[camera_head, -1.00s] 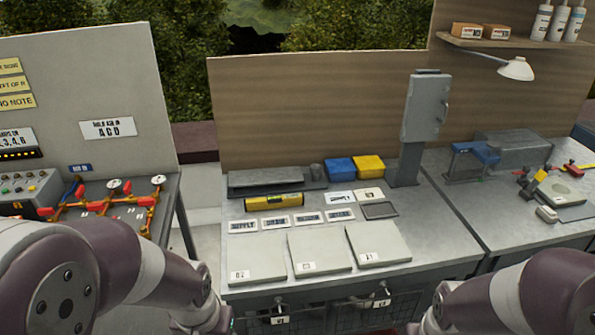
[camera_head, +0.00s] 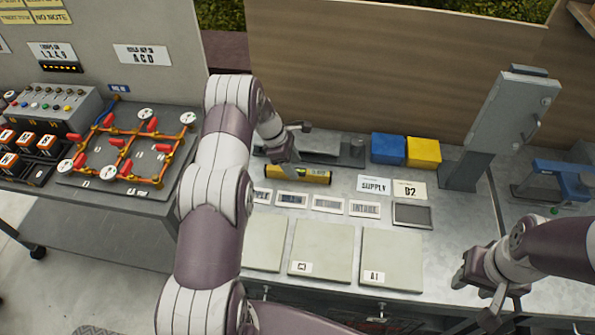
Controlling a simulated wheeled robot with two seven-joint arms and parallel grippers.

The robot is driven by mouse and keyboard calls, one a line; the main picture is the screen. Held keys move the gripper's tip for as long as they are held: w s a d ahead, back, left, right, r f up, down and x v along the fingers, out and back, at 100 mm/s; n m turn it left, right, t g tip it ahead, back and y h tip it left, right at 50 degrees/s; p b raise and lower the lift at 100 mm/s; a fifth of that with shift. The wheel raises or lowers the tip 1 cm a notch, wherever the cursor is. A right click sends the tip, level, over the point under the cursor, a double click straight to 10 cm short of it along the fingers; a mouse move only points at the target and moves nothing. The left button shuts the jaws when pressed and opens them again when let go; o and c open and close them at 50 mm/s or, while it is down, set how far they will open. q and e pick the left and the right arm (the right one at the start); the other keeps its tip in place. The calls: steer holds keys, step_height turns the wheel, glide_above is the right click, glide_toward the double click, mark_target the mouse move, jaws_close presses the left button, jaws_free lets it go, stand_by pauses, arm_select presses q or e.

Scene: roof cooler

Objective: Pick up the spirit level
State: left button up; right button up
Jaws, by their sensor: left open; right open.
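The yellow spirit level (camera_head: 310,176) lies flat on the grey workbench, behind the row of small label plates. Its left end is partly hidden by my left gripper. My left gripper (camera_head: 284,172) is open and right at the left part of the level, above or just touching it; I cannot tell which. The level is not gripped. My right gripper (camera_head: 478,296) is open and empty, at the right front of the bench, well away from the level.
Label plates (camera_head: 328,205), pale square panels (camera_head: 321,249) and a small dark screen (camera_head: 412,215) lie in front. A blue box (camera_head: 388,148) and yellow box (camera_head: 423,152) stand behind. A grey cabinet on a post (camera_head: 505,115) rises at right. A valve board (camera_head: 125,150) is left.

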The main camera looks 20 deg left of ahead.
mark_target(299, 170)
arm_select(q)
steer(key=x, duration=0.2)
steer(key=p+x, duration=0.1)
steer(key=x, duration=0.1)
steer(key=shift+w+d+r, duration=0.1)
steer(key=shift+w+d, duration=0.05)
steer(key=shift+w, duration=0.15)
jaws_close()
